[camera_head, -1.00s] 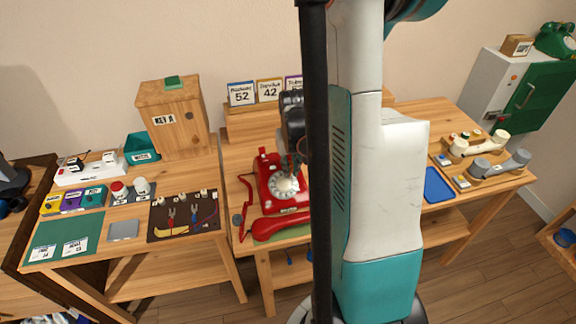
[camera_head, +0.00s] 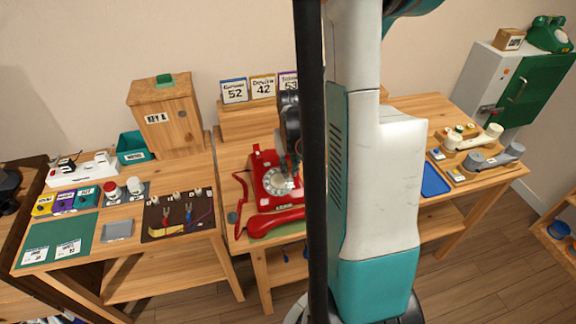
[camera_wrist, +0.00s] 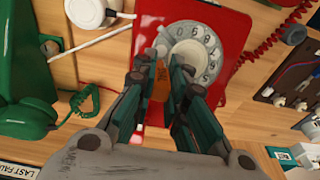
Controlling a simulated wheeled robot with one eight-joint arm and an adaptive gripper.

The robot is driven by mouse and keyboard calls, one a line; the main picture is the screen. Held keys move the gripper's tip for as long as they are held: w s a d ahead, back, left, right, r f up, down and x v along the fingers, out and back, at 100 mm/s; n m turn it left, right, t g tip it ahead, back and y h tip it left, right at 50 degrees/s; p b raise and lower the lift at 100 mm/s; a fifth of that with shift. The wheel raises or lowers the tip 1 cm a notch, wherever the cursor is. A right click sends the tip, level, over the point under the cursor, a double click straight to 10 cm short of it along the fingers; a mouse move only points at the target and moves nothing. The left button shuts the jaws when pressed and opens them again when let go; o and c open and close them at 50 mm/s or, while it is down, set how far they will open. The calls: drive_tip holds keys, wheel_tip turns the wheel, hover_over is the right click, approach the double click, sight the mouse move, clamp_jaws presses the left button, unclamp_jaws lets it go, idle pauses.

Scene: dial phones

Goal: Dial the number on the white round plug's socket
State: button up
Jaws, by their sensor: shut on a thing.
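The red rotary phone (camera_head: 267,197) stands on the middle table, its handset (camera_head: 276,222) lying along the front. Its pale dial (camera_head: 276,181) also shows in the wrist view (camera_wrist: 190,48). My gripper (camera_wrist: 165,72) is over the phone with its fingertips at the edge of the dial. It is shut on a small orange-brown piece (camera_wrist: 160,82). I cannot tell whether the piece touches the dial. A white power strip (camera_head: 83,168) with dark and white plugs sits on the left table. I cannot read any number on its sockets.
Number cards (camera_head: 234,91) stand on a shelf behind the phone. A wooden key box (camera_head: 168,115) and a teal bin (camera_head: 132,148) are at the left. A green phone (camera_wrist: 30,85) appears in the wrist view. My column hides the table's middle right.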

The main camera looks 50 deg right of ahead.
drive_tip(key=shift+s+f, duration=0.1)
drive_tip(key=shift+s+a+f+b, duration=0.2)
drive_tip(key=shift+s+b, duration=0.15)
drive_tip(key=shift+s, duration=0.05)
drive_tip(key=shift+s+a, duration=0.1)
drive_tip(key=shift+s+a+f, duration=0.2)
drive_tip(key=shift+s+a, duration=0.05)
drive_tip(key=shift+s, duration=0.05)
drive_tip(key=shift+s+a+r+p, duration=0.1)
drive_tip(key=shift+s+r+p, duration=0.1)
drive_tip(key=shift+r, duration=0.25)
drive_tip(key=shift+s+a+r+p, duration=0.1)
drive_tip(key=shift+r+p, duration=0.1)
drive_tip(key=shift+r, duration=0.25)
